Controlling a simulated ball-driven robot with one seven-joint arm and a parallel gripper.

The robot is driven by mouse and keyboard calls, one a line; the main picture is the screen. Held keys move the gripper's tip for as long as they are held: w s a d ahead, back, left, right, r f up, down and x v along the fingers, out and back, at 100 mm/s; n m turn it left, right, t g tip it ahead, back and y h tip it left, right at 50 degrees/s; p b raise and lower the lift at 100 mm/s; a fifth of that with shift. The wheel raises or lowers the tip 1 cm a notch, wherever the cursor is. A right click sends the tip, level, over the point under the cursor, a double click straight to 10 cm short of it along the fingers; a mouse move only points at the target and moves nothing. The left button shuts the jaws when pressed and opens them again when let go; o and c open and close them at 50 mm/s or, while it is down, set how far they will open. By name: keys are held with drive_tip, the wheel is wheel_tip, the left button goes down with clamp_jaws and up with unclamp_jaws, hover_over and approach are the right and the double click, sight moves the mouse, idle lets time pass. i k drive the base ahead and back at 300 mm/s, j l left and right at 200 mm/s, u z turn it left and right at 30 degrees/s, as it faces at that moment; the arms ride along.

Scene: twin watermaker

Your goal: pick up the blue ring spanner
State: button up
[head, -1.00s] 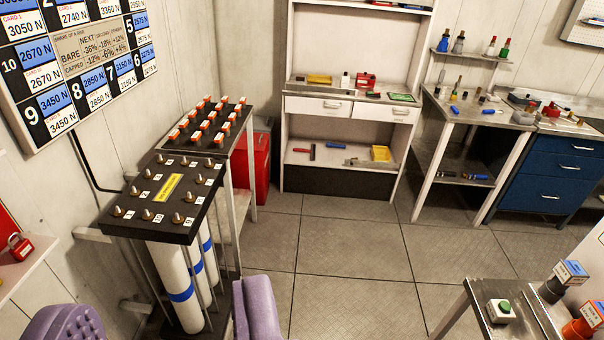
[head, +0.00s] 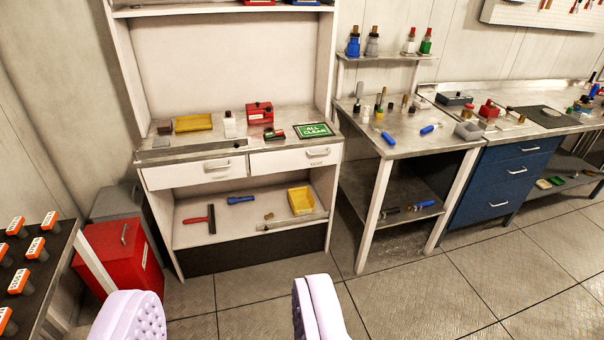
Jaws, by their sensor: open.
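My gripper (head: 222,308) shows at the bottom of the head view as two pale purple padded fingers, wide apart with only floor between them. It is open and empty, well short of the benches. Several blue things are in view. One blue-handled tool (head: 386,137) and another blue piece (head: 428,129) lie on the metal side table. A blue tool (head: 241,200) lies on the cabinet's lower shelf. A blue-ended tool (head: 424,205) lies on the side table's lower shelf. They are too small to tell which is the blue ring spanner.
The white cabinet (head: 165,178) holds a yellow tray, red box and green sign. A blue drawer unit (head: 515,172) stands right. A red bin (head: 117,258) and a rack of orange-tagged items (head: 45,290) stand left. The tiled floor (head: 420,290) ahead is clear.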

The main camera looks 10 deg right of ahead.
sight(425, 130)
drive_tip(key=i+l+z, duration=0.1)
drive_tip(key=i+z, duration=0.15)
drive_tip(key=i, duration=0.45)
drive_tip(key=i+z, duration=0.25)
drive_tip(key=i, duration=0.5)
drive_tip(key=i+l+z, duration=0.15)
drive_tip(key=i+l, duration=1)
drive_tip(key=l, duration=0.25)
drive_tip(key=l+z, duration=0.05)
